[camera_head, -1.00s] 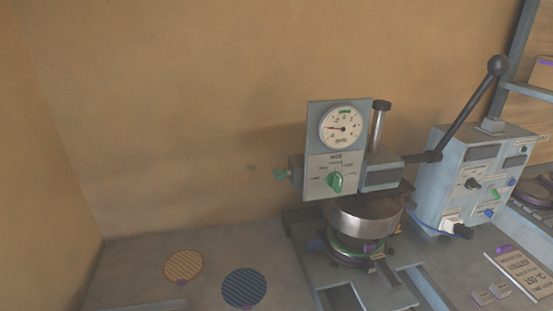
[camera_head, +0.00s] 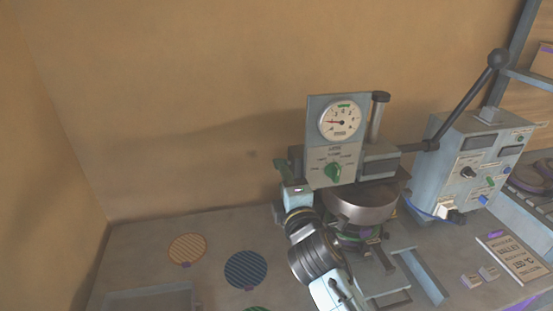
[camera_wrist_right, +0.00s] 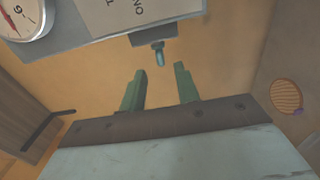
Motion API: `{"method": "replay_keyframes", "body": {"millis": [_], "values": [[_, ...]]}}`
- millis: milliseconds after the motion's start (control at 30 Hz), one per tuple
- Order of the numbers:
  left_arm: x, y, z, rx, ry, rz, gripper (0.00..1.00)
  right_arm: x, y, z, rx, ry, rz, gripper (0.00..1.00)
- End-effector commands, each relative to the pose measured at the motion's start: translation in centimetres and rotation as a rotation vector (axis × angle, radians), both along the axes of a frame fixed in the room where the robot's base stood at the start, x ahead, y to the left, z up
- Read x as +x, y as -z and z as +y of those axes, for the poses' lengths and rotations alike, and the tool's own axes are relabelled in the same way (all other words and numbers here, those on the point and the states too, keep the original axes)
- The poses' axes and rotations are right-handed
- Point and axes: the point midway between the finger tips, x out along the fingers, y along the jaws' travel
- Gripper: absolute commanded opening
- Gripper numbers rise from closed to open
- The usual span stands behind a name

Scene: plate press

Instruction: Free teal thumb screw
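The teal thumb screw (camera_wrist_right: 159,56) shows in the right wrist view, sticking out of a grey block on the side of the press head. In the head view my right gripper (camera_head: 291,183) and its wrist are at the left side of the press head (camera_head: 333,172), and I cannot make out the screw there. In the wrist view the right gripper (camera_wrist_right: 160,78) has its two green fingers apart and nothing between them. The screw lies just beyond the tips, roughly in line with the gap, not gripped. My left gripper is not in view.
The press head carries a dial gauge (camera_head: 341,120) and a green knob (camera_head: 333,171). A steel cylinder (camera_head: 362,202) is below it. A control box (camera_head: 467,166) and long lever (camera_head: 468,96) stand right. Orange (camera_head: 187,249) and blue (camera_head: 246,270) discs lie on the left bench.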

Motion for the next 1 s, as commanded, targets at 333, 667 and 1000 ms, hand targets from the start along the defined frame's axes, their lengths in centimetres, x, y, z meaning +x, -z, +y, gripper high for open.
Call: {"method": "replay_keyframes", "body": {"millis": [333, 667, 1000], "values": [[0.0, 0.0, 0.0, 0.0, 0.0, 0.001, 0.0, 5.4, 0.0, 1.8, 0.002, 0.001, 0.003, 0.32], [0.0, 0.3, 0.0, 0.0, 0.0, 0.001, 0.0, 8.4, 0.1, 2.7, 0.003, 0.001, 0.003, 0.32], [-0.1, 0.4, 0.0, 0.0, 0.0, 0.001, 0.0, 8.8, 0.0, 2.9, 0.003, 0.0, 0.002, 0.32]]}}
